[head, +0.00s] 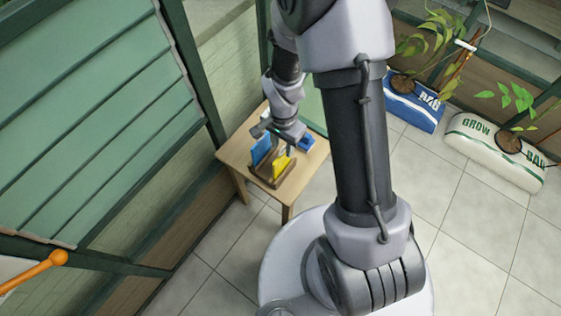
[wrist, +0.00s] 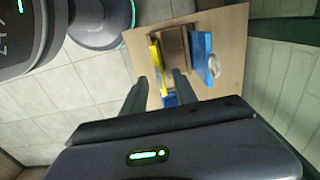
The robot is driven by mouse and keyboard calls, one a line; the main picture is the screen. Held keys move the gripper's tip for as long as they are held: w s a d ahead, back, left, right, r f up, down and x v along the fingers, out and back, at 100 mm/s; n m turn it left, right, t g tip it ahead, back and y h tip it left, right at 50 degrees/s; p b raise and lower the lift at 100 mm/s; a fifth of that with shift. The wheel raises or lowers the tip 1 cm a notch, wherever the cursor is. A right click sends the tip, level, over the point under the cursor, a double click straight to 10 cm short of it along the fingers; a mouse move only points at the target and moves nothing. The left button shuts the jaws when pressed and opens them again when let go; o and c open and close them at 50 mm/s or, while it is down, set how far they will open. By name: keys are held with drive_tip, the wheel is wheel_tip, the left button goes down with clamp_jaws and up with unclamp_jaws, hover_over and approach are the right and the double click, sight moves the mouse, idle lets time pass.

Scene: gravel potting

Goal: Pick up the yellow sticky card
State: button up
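The yellow sticky card (head: 281,165) stands upright in a brown wooden holder (head: 268,181) on a small wooden table (head: 235,152). The yellow card (wrist: 155,62) also shows in the wrist view, on the left side of the holder (wrist: 175,42). My gripper (head: 281,140) hangs above the holder in the head view. In the wrist view my gripper (wrist: 160,76) is open, with its two dark fingers apart. The yellow card appears between the fingertips in the picture, but they look short of it. Nothing is visibly held.
A blue card (head: 261,149) stands on the other side of the holder. Another blue item (head: 306,143) lies behind on the table. A white ring-shaped thing (wrist: 213,66) is beside the blue card. A green-framed wall is close by. Grow bags (head: 480,145) with plants stand on the floor.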

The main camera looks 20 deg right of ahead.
sight(282, 159)
wheel_tip(282, 159, down, 8)
drive_tip(key=b, duration=0.3)
drive_tip(key=shift+s+a, duration=0.1)
drive_tip(key=shift+s, duration=0.05)
drive_tip(key=shift+r, duration=0.15)
clamp_jaws()
